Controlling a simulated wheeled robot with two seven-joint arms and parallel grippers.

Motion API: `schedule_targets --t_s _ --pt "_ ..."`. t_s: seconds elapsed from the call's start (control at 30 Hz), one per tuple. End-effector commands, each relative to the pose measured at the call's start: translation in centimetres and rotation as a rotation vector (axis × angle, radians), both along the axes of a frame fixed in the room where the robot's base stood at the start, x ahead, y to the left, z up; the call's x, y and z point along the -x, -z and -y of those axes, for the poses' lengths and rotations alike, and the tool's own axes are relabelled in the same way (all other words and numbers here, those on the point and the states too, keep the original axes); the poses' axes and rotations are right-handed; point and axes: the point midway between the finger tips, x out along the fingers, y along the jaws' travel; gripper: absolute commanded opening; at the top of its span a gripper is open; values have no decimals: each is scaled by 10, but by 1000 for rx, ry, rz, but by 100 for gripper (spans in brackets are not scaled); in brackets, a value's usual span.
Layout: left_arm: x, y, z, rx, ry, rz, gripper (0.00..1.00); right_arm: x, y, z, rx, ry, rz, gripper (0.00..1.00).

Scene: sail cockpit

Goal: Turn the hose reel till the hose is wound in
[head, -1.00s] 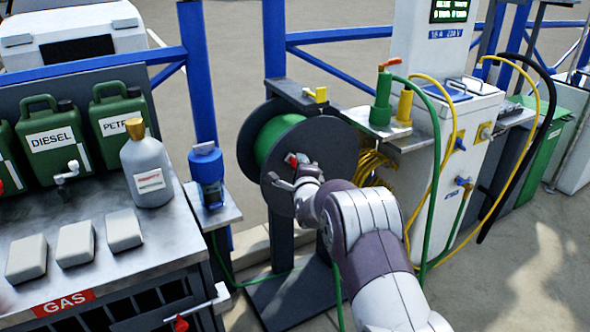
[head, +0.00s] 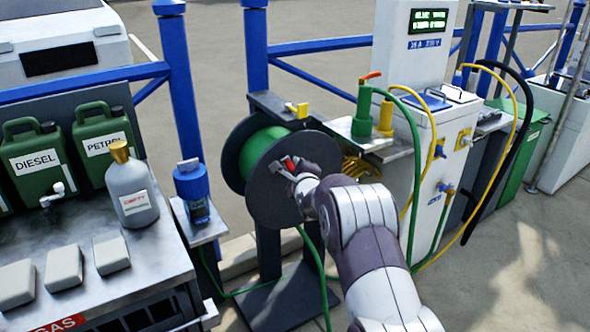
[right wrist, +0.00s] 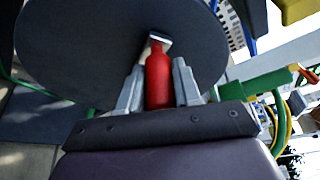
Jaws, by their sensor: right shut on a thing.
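The hose reel (head: 262,205) stands on a dark post, with dark round side plates and green hose wound on its drum. A green hose (head: 318,258) hangs from the reel and runs down to the ground. My right gripper (head: 292,172) is at the upper right of the reel's near face. In the right wrist view, my right gripper (right wrist: 159,88) is shut on the red crank handle (right wrist: 158,75), one finger on each side. The dark reel plate (right wrist: 70,40) fills the area behind it. My left gripper is not in view.
A steel counter (head: 150,250) with green cans and a grey bottle (head: 130,185) stands at left. A small shelf with a blue device (head: 193,190) is beside the reel. A white pump column (head: 430,160) with hoses stands close at right.

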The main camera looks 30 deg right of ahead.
Motion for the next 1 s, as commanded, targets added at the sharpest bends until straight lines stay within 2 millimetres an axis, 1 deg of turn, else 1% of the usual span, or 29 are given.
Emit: schedule_targets --t_s 0.23,0.27,0.3,0.33,0.57,0.67,0.77,0.87,1.0 --pt "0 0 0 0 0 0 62 0 -1 0 2 0 3 0" --pt "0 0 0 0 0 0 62 0 -1 0 2 0 3 36" --pt "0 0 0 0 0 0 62 0 -1 0 2 0 3 49" --pt "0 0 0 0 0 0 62 0 -1 0 2 0 3 55" --pt "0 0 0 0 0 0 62 0 -1 0 2 0 2 55" --pt "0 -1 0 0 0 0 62 3 -2 -1 1 -1 1 55" --pt "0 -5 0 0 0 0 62 15 -6 -4 2 0 2 55" --pt "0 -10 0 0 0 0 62 35 -12 -9 2 1 1 55" --pt "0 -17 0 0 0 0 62 68 -18 -18 2 1 1 55"
